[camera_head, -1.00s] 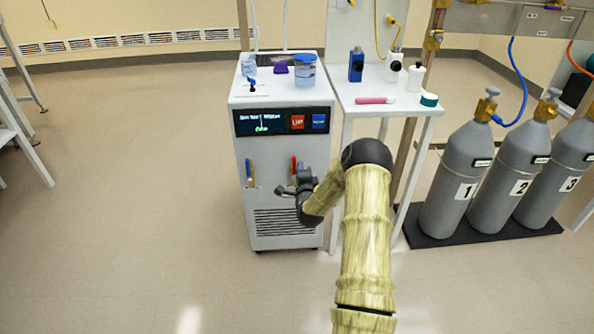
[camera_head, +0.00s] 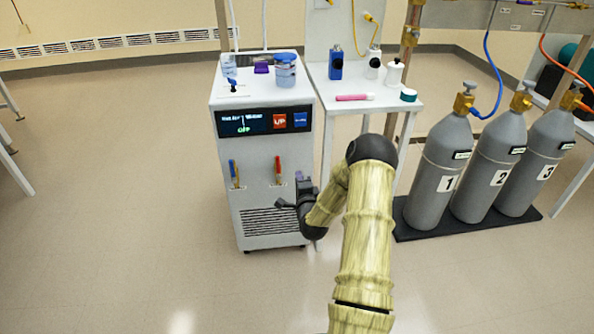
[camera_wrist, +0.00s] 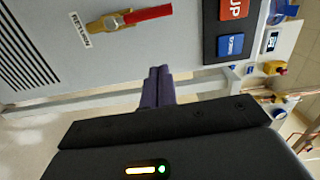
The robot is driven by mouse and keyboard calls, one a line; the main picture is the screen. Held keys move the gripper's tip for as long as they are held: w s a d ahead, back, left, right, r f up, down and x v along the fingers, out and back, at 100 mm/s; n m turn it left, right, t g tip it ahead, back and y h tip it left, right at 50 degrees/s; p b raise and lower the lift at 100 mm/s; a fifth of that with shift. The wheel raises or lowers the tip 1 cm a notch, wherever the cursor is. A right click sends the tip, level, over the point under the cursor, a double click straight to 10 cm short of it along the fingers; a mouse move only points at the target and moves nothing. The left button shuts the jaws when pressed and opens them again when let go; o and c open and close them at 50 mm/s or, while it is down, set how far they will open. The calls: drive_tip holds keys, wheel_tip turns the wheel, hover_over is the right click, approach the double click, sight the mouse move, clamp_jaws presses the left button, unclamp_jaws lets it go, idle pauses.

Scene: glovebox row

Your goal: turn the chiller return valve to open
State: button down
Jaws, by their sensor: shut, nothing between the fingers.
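The chiller (camera_head: 262,170) is a white cabinet with two valves on its front. The return valve (camera_head: 278,170) has a red handle standing upright, above a brass body. In the wrist view, the return valve (camera_wrist: 148,13) is near the top edge beside a label reading RETURN; its handle lies in line with its body. The left valve (camera_head: 234,173) has a blue handle, also upright. My gripper (camera_wrist: 158,80) is shut and empty, its purple fingers together, apart from the red handle. In the head view my gripper (camera_head: 284,204) is low and right of the return valve.
Orange UP and blue buttons (camera_head: 300,120) are on the chiller's panel. A white table (camera_head: 385,106) with bottles stands right of it, then several grey gas cylinders (camera_head: 440,172) on a dark base. Floor to the left is clear.

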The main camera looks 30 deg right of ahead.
drive_tip(key=shift+p+v, duration=0.3)
drive_tip(key=shift+v, duration=2.1)
drive_tip(key=s+a+r+n+g+y, duration=0.1)
drive_tip(key=a+r+n+g+y, duration=0.15)
drive_tip(key=a+n, duration=0.45)
drive_tip(key=s+a+r+n+g+y, duration=0.2)
drive_tip(key=a+n+g+y, duration=0.15)
drive_tip(key=a+n, duration=0.35)
drive_tip(key=s+a+r+n+g, duration=0.3)
drive_tip(key=s+a+n+g, duration=0.15)
drive_tip(key=s, duration=0.55)
drive_tip(key=s+a+r+n+g, duration=0.35)
drive_tip(key=s+a, duration=0.25)
drive_tip(key=s, duration=0.4)
wheel_tip(320, 180, up, 31)
drive_tip(key=p, duration=3)
drive_tip(key=shift+s+p, duration=0.35)
drive_tip(key=shift+s, duration=0.1)
drive_tip(key=shift+f, duration=0.15)
